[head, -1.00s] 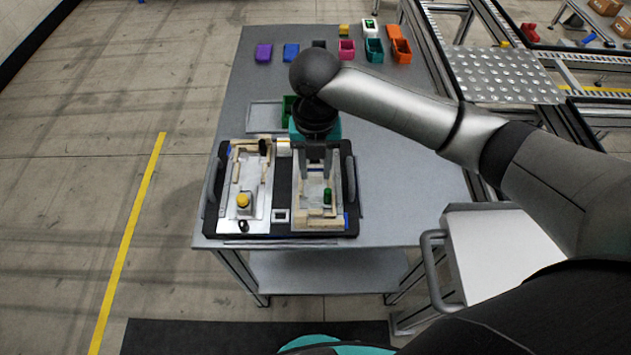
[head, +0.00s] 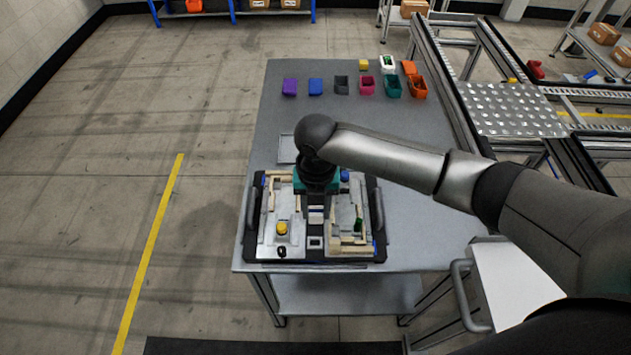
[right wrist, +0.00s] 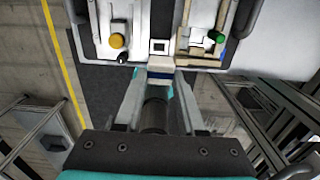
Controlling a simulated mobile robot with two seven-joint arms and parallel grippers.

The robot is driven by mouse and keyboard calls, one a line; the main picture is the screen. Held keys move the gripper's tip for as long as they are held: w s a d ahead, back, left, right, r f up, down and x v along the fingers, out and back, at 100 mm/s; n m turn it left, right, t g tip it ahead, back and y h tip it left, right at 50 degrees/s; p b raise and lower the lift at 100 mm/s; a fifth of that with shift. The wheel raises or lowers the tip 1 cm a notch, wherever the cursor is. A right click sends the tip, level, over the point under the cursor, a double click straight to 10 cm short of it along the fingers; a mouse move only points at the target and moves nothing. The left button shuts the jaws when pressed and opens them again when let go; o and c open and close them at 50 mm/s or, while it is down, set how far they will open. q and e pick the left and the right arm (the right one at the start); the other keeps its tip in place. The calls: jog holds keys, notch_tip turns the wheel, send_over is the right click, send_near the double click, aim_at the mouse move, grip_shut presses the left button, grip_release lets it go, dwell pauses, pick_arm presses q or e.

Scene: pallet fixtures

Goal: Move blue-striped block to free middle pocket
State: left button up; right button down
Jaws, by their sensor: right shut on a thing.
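My right gripper (head: 316,205) is over the middle strip of the black pallet (head: 290,257), between its two fixtures. In the right wrist view its fingers (right wrist: 161,72) are shut on the blue-striped block (right wrist: 160,67), a pale block with a blue band low between the fingers. The square-framed middle pocket (head: 315,243) looks empty and dark inside; it also shows just beyond the block in the right wrist view (right wrist: 159,47). I cannot tell how high the block is above the pallet. The back of the middle strip is hidden by my wrist. My left gripper is out of view.
The left fixture has a yellow button (head: 282,228) and a black knob (head: 281,252). The right fixture holds a green cylinder (head: 358,225) within wooden rails. Handles flank the pallet. Coloured bins (head: 393,87) stand at the table's back; the table right of the pallet is clear.

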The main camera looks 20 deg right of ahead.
jog(key=shift+s+a+f, duration=0.15)
jog(key=shift+a+f, duration=0.05)
jog(key=shift+f, duration=0.45)
notch_tip(320, 180, down, 2)
jog(key=b, duration=0.2)
jog(key=shift+d+f+b, duration=0.1)
jog(key=shift+f+b, duration=0.15)
jog(key=shift+b, duration=0.1)
notch_tip(320, 180, down, 4)
jog(key=b, duration=0.3)
jog(key=shift+r, duration=0.1)
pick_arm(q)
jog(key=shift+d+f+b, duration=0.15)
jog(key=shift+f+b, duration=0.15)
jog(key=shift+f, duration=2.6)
pick_arm(e)
jog(key=shift+f, duration=0.65)
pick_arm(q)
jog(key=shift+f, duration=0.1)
pick_arm(e)
jog(key=shift+f, duration=0.1)
pick_arm(q)
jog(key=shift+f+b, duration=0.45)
jog(key=shift+b, duration=0.1)
pick_arm(e)
jog(key=shift+f, duration=0.8)
jog(key=shift+f, duration=0.1)
